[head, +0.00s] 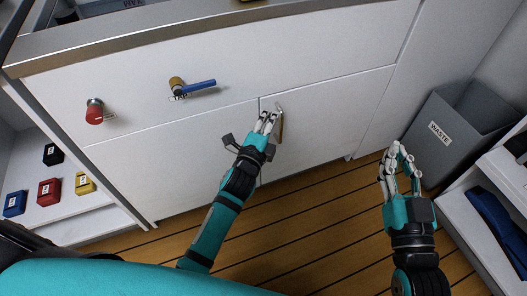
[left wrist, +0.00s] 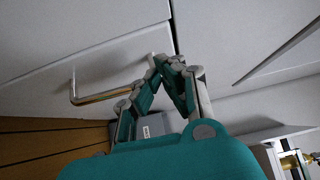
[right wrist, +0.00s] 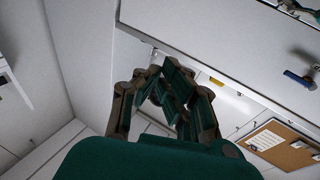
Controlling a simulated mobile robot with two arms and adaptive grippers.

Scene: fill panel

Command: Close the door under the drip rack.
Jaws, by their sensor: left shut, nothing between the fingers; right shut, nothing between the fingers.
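The white cabinet front has a left door (head: 165,165) and a right door (head: 325,115) below a wide upper panel. Both look about flush with the front; a thin dark seam shows between them. The right door has a brass bar handle (head: 281,128), also visible in the left wrist view (left wrist: 105,97). My left gripper (head: 268,118) is shut and empty, just left of that handle near the seam; I cannot tell whether it touches the door. My right gripper (head: 396,150) is shut and empty above the floor, right of the cabinet. I cannot identify the drip rack.
On the upper panel are a red knob (head: 94,112) and a blue lever (head: 197,87). A grey waste bin (head: 455,130) stands at the right beside a white shelf. Small coloured boxes sit on a shelf at left. Wooden floor (head: 310,215) is clear before the cabinet.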

